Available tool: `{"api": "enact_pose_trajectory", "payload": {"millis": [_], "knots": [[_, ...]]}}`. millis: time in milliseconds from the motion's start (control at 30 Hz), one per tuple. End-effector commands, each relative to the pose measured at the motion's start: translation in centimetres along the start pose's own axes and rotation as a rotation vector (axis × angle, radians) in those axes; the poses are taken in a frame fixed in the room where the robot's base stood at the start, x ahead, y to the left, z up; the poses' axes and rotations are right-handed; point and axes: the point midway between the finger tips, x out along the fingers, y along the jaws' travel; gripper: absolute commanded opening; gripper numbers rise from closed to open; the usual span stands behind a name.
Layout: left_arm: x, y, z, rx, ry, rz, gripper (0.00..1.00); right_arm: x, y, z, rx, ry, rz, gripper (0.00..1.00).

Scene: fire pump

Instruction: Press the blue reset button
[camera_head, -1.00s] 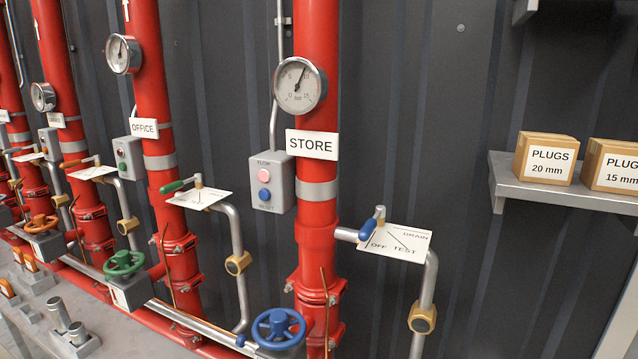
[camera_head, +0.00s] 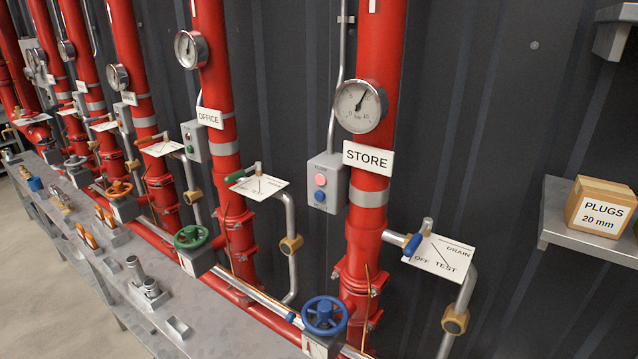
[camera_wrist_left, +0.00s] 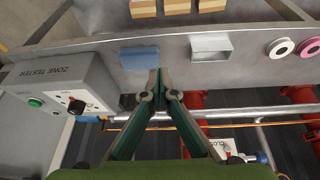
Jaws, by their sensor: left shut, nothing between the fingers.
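The blue reset button (camera_head: 320,196) sits on the front of a small grey box (camera_head: 332,178), below a pink round lamp or button (camera_head: 320,180). The box is on the left side of the red STORE pipe (camera_head: 371,215). Neither gripper shows in the head view. My left gripper (camera_wrist_left: 160,96) shows in the wrist view, shut and empty, with its fingertips together near a grey bench surface. The reset button cannot be made out in the wrist view. My right gripper is in no view.
A blue handwheel (camera_head: 325,315) and a blue-handled drain lever (camera_head: 412,245) flank the STORE pipe. A shelf (camera_head: 590,245) is at right.

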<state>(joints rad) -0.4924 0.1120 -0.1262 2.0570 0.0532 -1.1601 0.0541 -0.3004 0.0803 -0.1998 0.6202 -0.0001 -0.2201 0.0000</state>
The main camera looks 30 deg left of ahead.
Motion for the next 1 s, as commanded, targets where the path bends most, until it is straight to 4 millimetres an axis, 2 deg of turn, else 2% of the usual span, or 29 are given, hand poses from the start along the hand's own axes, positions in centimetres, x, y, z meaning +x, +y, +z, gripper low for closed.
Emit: {"api": "enact_pose_trajectory", "payload": {"millis": [33, 100, 167, 400, 567, 700, 800, 900, 1000], "knots": [[-2.4, 0.2, -2.3, -0.020, 0.046, 0.011, 0.00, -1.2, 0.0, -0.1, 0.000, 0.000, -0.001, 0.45], [-4.4, 0.6, -5.0, -0.056, 0.117, 0.035, 0.00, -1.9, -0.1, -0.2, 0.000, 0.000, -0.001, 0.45], [-5.9, 0.9, -7.5, -0.093, 0.184, 0.061, 0.00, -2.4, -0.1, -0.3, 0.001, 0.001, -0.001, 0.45], [-10.7, 1.7, -18.1, -0.299, 0.510, 0.208, 0.00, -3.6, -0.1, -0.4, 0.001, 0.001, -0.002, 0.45], [-14.1, 0.7, -25.1, -0.484, 0.757, 0.342, 0.00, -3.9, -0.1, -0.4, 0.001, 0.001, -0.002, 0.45], [-17.3, -1.5, -30.0, -0.658, 0.966, 0.463, 0.00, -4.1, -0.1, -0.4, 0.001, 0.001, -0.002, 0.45], [-19.6, -3.8, -32.6, -0.781, 1.112, 0.547, 0.00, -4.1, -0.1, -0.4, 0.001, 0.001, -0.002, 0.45], [-22.0, -6.7, -34.4, -0.904, 1.260, 0.630, 0.00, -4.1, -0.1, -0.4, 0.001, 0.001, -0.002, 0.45], [-24.3, -9.9, -35.4, -1.024, 1.409, 0.707, 0.00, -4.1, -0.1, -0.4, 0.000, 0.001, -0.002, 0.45]]}}
